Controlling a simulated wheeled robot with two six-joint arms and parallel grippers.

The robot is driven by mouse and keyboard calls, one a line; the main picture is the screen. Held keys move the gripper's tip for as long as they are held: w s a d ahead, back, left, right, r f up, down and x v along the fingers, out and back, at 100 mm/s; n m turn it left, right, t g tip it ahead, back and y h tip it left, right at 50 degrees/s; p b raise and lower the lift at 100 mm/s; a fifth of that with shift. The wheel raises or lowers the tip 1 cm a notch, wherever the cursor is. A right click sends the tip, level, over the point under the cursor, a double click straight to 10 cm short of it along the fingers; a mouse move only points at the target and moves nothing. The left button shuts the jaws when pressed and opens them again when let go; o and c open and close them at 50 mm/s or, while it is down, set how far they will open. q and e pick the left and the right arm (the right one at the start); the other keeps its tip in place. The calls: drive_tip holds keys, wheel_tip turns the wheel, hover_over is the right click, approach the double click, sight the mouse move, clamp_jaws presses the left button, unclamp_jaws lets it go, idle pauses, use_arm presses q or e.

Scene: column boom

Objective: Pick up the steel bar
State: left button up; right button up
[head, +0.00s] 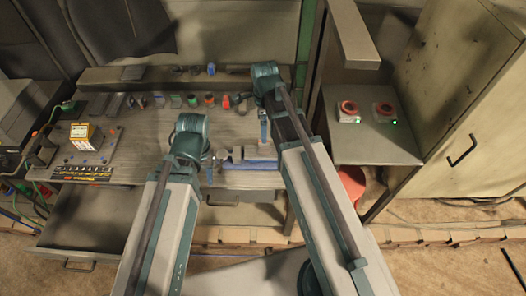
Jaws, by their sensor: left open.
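My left gripper (209,170) hangs below the end of my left arm, at the front edge of the workbench (140,135). It is open, and its fingers are small and partly hidden by the arm. A grey metal piece (236,154) lies just right of it, beside a blue strip at the bench's front edge. I cannot tell whether this piece is the steel bar, and I see no other clear bar. My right gripper (265,132) points down over the bench, farther right; its jaws are too small to read.
A yellow box (84,136) stands at the bench's left, behind a row of small yellow-black items. Several small coloured things line the back. An open drawer (90,218) juts out at front left. At right, a shelf (375,145) with two red-topped devices adjoins a cabinet (465,110).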

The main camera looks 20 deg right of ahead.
drive_tip(key=b, duration=0.8)
hover_over(264, 150)
wheel_tip(264, 150, down, 8)
drive_tip(key=shift+f, duration=0.15)
wheel_tip(264, 150, down, 5)
drive_tip(key=b, duration=0.5)
drive_tip(key=shift+f, duration=0.2)
drive_tip(key=shift+r, duration=0.15)
drive_tip(key=shift+c, duration=0.3)
clamp_jaws()
